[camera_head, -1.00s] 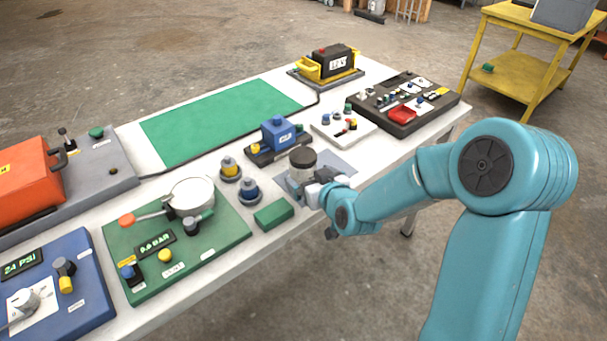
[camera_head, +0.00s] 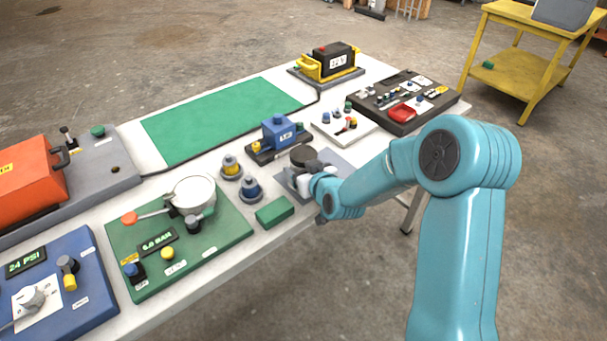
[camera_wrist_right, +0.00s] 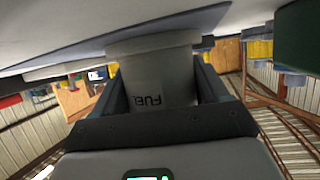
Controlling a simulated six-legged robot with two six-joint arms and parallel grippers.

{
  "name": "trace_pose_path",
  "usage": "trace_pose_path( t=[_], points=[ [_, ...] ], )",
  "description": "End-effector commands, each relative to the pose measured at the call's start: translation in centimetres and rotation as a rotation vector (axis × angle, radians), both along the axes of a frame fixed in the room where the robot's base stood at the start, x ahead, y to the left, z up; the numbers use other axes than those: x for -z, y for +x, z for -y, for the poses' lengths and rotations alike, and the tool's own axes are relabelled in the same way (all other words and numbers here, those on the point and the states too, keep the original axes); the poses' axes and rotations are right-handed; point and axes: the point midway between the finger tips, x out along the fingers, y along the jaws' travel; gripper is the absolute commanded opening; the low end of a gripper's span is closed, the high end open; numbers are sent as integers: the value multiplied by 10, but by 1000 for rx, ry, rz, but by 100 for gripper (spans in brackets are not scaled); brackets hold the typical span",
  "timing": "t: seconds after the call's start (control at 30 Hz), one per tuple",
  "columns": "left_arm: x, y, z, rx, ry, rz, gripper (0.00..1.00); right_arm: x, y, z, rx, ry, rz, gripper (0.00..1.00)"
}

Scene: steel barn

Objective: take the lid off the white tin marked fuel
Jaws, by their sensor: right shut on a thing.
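The white tin marked fuel (camera_wrist_right: 158,72) fills the middle of the right wrist view, its lettering upside down there. My right gripper (camera_wrist_right: 162,85) has a dark finger on each side of the tin's body and is shut on it. In the head view, the right gripper (camera_head: 309,179) reaches the tin from the front right. The dark lid (camera_head: 303,154) sits on top of the tin, above the fingers. Most of the tin's body is hidden by the gripper in the head view; the lid is not clear in the right wrist view. My left gripper is not in view.
The tin is at a grey mat (camera_head: 338,164) near the table's front edge. A green block (camera_head: 275,211) lies left of it, a blue device (camera_head: 278,133) behind it. Blue and yellow knobs (camera_head: 251,188) stand to the left. A green mat (camera_head: 225,117) lies bare farther back.

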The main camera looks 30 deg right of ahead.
Motion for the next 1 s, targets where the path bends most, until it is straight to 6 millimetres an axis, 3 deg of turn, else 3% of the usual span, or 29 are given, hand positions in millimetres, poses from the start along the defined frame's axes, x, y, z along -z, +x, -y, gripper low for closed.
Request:
trace_pose_path(
  t=[0.23, 0.37, 0.47, 0.8, 1.0],
  points=[
    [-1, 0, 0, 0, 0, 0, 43, -6, 1, 0, 1, -2, 5, 27],
    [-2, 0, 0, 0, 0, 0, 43, -22, 1, 0, 1, -3, 8, 27],
    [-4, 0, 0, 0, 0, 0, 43, -46, 1, 1, 1, -4, 12, 27],
    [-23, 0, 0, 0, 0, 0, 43, -152, 1, 0, 1, -1, 10, 27],
    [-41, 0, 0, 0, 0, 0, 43, -190, 1, 0, 1, -1, 5, 27]
  ],
)
